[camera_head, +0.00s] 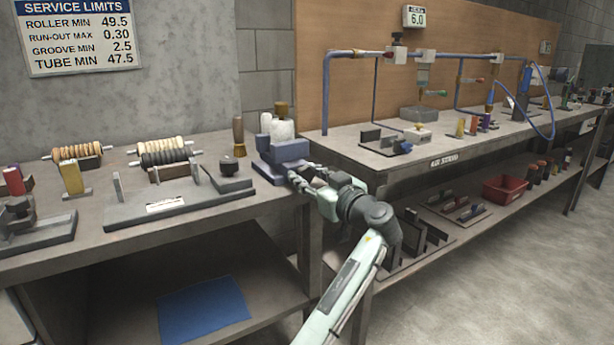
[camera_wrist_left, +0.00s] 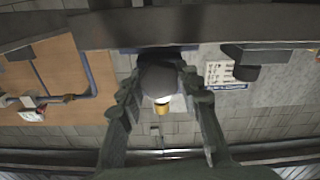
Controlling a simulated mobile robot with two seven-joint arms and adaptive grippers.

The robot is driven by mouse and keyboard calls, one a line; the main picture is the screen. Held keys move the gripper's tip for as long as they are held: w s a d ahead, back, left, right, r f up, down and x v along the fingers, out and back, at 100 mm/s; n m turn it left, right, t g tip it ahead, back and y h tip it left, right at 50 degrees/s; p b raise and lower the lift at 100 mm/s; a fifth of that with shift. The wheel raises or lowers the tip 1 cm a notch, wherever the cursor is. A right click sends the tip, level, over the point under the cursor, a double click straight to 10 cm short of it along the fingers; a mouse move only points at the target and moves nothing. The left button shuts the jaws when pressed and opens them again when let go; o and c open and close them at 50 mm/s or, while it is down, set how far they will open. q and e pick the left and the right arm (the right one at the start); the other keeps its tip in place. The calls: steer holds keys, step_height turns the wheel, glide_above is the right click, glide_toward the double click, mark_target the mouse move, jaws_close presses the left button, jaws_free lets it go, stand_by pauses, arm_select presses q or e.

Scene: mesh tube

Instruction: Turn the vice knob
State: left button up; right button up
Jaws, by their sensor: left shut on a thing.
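The vice (camera_head: 282,150) is a blue-grey block at the right end of the left bench, with a white cylinder (camera_head: 281,129) topped in brass at it. My left gripper (camera_head: 299,176) is at the vice's front right side. In the left wrist view my left gripper's two fingers (camera_wrist_left: 160,95) stand on both sides of a dark round knob (camera_wrist_left: 159,75) and are shut on it. The white and brass part (camera_wrist_left: 161,104) shows beyond the knob. The knob is hidden by the gripper in the head view. My right gripper is in neither view.
On the left bench (camera_head: 228,211) stand a long grey fixture (camera_head: 170,206), ribbed rollers (camera_head: 165,155) and a wood-handled brush (camera_head: 239,138). A second bench (camera_head: 360,155) with pipework is to the right, past a narrow gap. A blue mat (camera_head: 203,308) lies on the lower shelf.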

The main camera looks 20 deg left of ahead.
arm_select(q)
steer(key=shift+m, duration=0.3)
steer(key=shift+m+b, duration=0.3)
steer(key=shift+m, duration=2.9)
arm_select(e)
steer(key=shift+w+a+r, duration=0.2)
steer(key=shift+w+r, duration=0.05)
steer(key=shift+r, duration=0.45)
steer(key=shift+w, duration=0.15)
arm_select(q)
steer(key=o, duration=1.2)
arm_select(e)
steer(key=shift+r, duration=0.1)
